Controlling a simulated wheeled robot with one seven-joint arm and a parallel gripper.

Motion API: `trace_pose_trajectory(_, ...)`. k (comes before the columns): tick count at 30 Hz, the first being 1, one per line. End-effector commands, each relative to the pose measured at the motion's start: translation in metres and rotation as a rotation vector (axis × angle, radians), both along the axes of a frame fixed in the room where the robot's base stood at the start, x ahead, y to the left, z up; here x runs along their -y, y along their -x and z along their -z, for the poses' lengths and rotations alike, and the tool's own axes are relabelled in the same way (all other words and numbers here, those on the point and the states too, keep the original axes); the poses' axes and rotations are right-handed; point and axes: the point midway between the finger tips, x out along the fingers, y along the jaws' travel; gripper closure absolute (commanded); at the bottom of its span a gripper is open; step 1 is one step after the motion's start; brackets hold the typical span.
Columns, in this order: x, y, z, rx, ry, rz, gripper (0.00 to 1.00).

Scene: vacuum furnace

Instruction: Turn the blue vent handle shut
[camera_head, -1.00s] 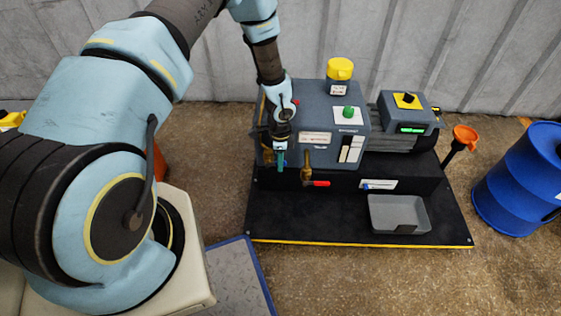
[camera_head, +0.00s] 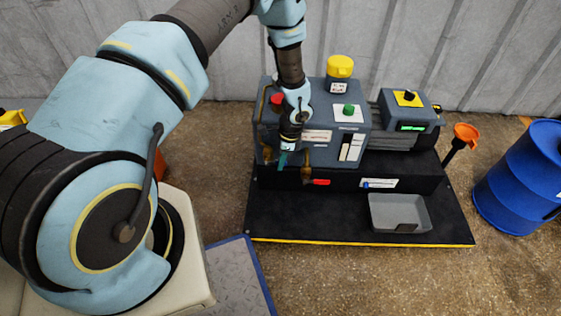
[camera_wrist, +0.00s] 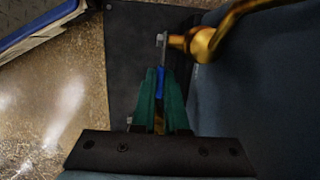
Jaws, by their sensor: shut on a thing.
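My gripper (camera_head: 283,159) is at the front left of the grey machine (camera_head: 350,118). Its green fingers in the wrist view (camera_wrist: 160,92) are shut on the blue vent handle (camera_wrist: 160,78), a narrow blue strip between the fingertips. Beyond the fingertips is a brass valve fitting (camera_wrist: 203,43) with a small metal nut. Most of the handle is hidden by the fingers, and in the head view my gripper and wrist cover it.
A red-handled valve (camera_head: 320,182) is close to the right of my gripper. A grey tray (camera_head: 397,212) sits on the black base (camera_head: 320,222). A blue drum (camera_head: 520,178) and an orange funnel (camera_head: 466,133) stand at right.

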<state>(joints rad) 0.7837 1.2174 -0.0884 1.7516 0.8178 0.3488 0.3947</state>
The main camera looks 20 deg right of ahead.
Motion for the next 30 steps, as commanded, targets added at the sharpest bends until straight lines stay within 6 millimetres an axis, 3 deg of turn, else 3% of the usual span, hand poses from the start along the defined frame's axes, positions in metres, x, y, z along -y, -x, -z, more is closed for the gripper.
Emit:
trace_pose_trajectory(14,0.0000,0.0005,0.0042,0.036,-0.076,-0.001,1.00)
trace_pose_trajectory(15,0.0000,0.0004,0.0042,0.036,-0.076,-0.001,0.88)
trace_pose_trajectory(23,0.0004,0.0004,0.0039,0.035,-0.074,-0.001,0.59)
trace_pose_trajectory(30,0.0008,0.0004,0.0033,0.036,-0.074,-0.001,0.59)
